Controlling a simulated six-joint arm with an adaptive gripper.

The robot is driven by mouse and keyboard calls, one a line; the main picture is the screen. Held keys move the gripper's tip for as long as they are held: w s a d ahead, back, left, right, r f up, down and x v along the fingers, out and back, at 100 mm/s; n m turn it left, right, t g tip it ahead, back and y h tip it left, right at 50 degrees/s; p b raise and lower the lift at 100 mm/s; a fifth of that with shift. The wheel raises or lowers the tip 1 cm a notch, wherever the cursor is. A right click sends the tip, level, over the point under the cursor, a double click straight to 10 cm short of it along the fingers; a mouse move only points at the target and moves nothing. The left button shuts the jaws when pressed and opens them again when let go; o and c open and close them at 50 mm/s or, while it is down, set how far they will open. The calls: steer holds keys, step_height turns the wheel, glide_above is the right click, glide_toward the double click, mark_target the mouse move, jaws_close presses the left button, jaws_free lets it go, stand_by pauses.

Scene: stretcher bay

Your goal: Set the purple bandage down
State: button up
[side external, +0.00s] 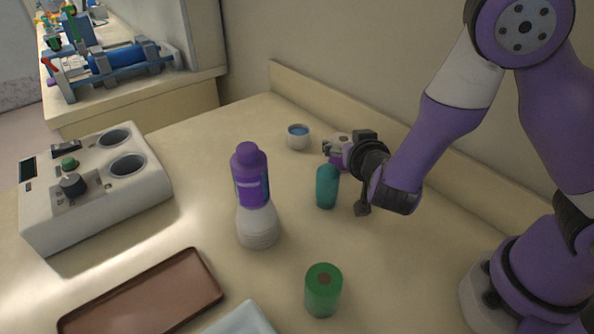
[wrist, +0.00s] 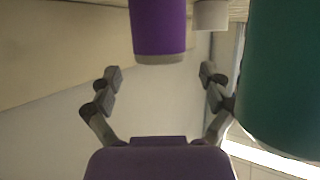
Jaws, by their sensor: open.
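The purple bandage (wrist: 158,28) is a purple cylinder with a pale grey end, at the top centre of the wrist view, cut off by the frame edge. It lies ahead of my gripper (wrist: 160,80), whose two fingers are spread wide with nothing held between them. In the side external view my gripper (side external: 336,150) is low over the table's back part. A small purple patch shows at its fingers there, mostly hidden; I cannot tell whether it is the bandage or what it rests on.
A teal cylinder (side external: 327,187) stands close to my gripper and fills the wrist view's right side. A white cup (side external: 298,138) stands behind. A purple-and-white bottle (side external: 251,178), green cylinder (side external: 323,291), brown tray (side external: 150,297) and white device (side external: 95,190) are also on the table.

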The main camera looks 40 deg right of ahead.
steer(key=s+a+r+n+g+y, duration=0.2)
steer(key=s+r+n+g+y, duration=0.4)
steer(key=s+r, duration=0.5)
steer(key=s+y, duration=0.1)
steer(key=s, duration=0.3)
steer(key=shift+s+r, duration=0.35)
steer(key=shift+r, duration=0.05)
